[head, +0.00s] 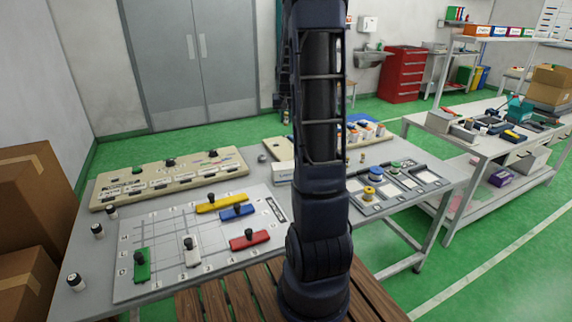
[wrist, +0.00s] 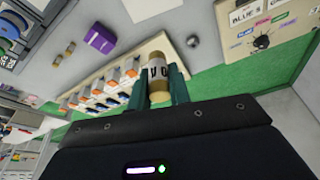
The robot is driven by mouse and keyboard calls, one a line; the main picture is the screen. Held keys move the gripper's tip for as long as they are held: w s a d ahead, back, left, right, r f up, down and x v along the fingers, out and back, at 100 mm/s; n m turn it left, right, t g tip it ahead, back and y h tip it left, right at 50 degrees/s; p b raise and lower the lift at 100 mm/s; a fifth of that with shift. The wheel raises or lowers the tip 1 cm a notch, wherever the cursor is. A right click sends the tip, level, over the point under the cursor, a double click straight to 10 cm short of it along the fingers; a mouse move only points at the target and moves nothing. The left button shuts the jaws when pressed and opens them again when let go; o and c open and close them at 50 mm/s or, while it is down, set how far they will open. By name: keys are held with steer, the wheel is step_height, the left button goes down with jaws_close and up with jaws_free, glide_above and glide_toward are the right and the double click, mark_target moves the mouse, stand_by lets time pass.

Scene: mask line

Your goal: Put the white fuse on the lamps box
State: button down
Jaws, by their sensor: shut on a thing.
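In the head view my arm hides the gripper and the fuse. A small white box (head: 283,173), which seems to be the lamps box, stands on the table just left of my arm; its lettering is too small to read surely. A white box top (wrist: 152,8) at the upper edge of the wrist view may be the same box.
A rack (wrist: 115,80) with several orange-and-white pieces lies beside the held fuse. A purple block (wrist: 102,39) and a round grey knob (wrist: 193,41) are nearby. A cream panel (head: 172,178) with dials stands at the table's back left. A board (head: 200,240) with coloured handled blocks lies in front.

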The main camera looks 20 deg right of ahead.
mark_target(286, 163)
step_height(286, 163, down, 20)
steer(key=shift+r, duration=0.25)
stand_by(0.4)
steer(key=shift+f, duration=0.15)
steer(key=c, duration=1.3)
jaws_free()
